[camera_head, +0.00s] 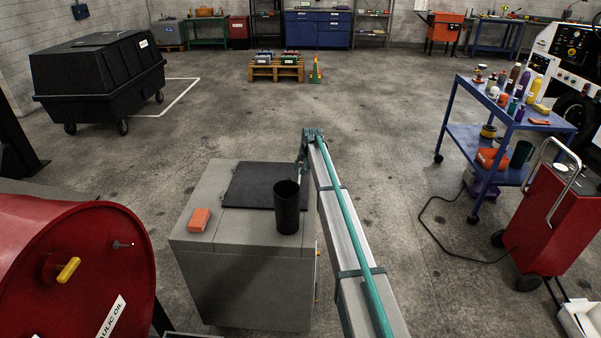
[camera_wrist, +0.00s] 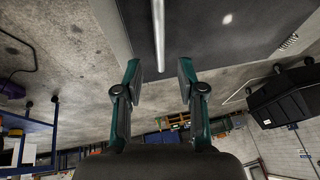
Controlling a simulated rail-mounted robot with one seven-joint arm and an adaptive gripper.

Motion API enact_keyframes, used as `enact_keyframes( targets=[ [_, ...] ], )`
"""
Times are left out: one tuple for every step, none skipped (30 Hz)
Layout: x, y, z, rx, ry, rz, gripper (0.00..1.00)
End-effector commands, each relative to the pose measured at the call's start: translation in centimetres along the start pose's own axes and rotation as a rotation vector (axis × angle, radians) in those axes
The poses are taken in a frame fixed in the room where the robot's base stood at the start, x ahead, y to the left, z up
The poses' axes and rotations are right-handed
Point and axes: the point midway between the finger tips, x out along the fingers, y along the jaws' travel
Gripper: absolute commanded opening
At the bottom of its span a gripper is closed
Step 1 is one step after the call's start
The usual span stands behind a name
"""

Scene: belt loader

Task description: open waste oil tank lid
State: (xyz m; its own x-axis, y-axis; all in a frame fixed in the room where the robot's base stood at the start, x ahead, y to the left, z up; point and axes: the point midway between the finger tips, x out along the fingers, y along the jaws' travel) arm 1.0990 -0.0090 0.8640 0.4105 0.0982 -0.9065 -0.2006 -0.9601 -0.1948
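The grey waste oil tank (camera_head: 245,270) stands in front of me in the head view, with its flat dark lid (camera_head: 268,186) lying closed on top. In the wrist view the dark lid surface (camera_wrist: 220,32) fills the upper part, and a pale straight bar (camera_wrist: 159,35), seemingly the lid's handle, runs across it. My gripper (camera_wrist: 158,68) is open, its two fingers on either side of the bar's end in the picture, with gaps visible on both sides. In the head view my gripper (camera_head: 301,170) is small at the lid's right edge, and its fingers are hard to make out.
A black cylindrical container (camera_head: 286,210) stands on the tank top beside the lid, close to my arm. An orange block (camera_head: 200,219) lies at the left. A red drum (camera_head: 75,270) is at lower left, a blue cart (camera_head: 468,140) at right.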

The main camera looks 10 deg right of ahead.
Motion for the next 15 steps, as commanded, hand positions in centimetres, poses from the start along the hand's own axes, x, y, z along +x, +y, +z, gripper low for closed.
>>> enact_keyframes(
  targets=[
    [0.8, -0.1, -0.3, 0.0, -0.001, 0.0, 0.39],
    [1.3, -0.1, -0.3, 0.0, -0.001, 0.0, 0.39],
    [2.0, -0.1, -0.2, 0.0, -0.002, 0.0, 0.39],
    [2.4, -0.1, -0.2, 0.0, -0.002, 0.0, 0.39],
    [2.8, -0.1, -0.2, 0.0, -0.001, 0.0, 0.39],
    [3.3, -0.1, -0.2, 0.0, 0.0, 0.0, 0.39],
    [3.7, -0.1, -0.2, 0.0, 0.0, 0.0, 0.39],
    [4.0, -0.1, -0.2, 0.0, 0.0, 0.0, 0.39],
    [4.4, -0.1, -0.1, 0.0, -0.001, 0.0, 0.39],
    [4.6, -0.1, -0.1, 0.0, -0.001, 0.0, 0.39],
    [4.8, -0.1, -0.1, 0.0, -0.001, 0.0, 0.39],
    [5.0, -0.1, -0.1, 0.0, 0.0, 0.0, 0.39],
    [5.1, -0.1, -0.1, 0.0, 0.0, 0.0, 0.39],
    [5.2, -0.1, -0.1, 0.0, 0.001, 0.0, 0.39],
    [5.3, -0.1, -0.1, 0.0, 0.001, 0.0, 0.39]
  ],
)
